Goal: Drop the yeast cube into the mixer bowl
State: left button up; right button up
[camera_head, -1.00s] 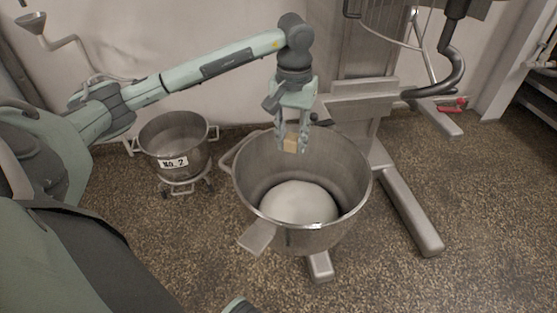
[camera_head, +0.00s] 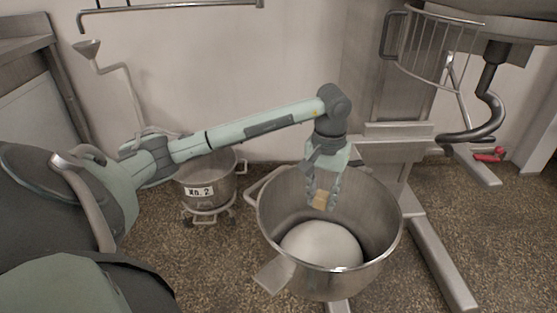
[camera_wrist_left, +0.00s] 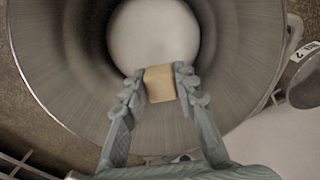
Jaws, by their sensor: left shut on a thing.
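The yeast cube (camera_head: 320,199) is a small tan block between the fingertips of my left gripper (camera_head: 322,196). It also shows in the left wrist view (camera_wrist_left: 160,84), with a finger (camera_wrist_left: 186,88) pressed on each side. The mixer bowl (camera_head: 384,246) is a large steel bowl with a white mass (camera_head: 320,245) at its bottom. My left gripper points down inside the bowl's opening, near its back wall, with the cube above the white mass and apart from it. My right gripper is not in view.
A smaller steel bowl marked No. 2 (camera_head: 208,186) stands on a wheeled base behind and left. The mixer's hook (camera_head: 478,128) and wire guard (camera_head: 440,48) hang at the upper right. The mixer's leg (camera_head: 437,250) runs along the floor right of the bowl.

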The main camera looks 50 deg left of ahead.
pick_arm(q)
jog(key=o, duration=1.1)
jog(key=shift+o, duration=0.2)
notch_tip(320, 180, up, 12)
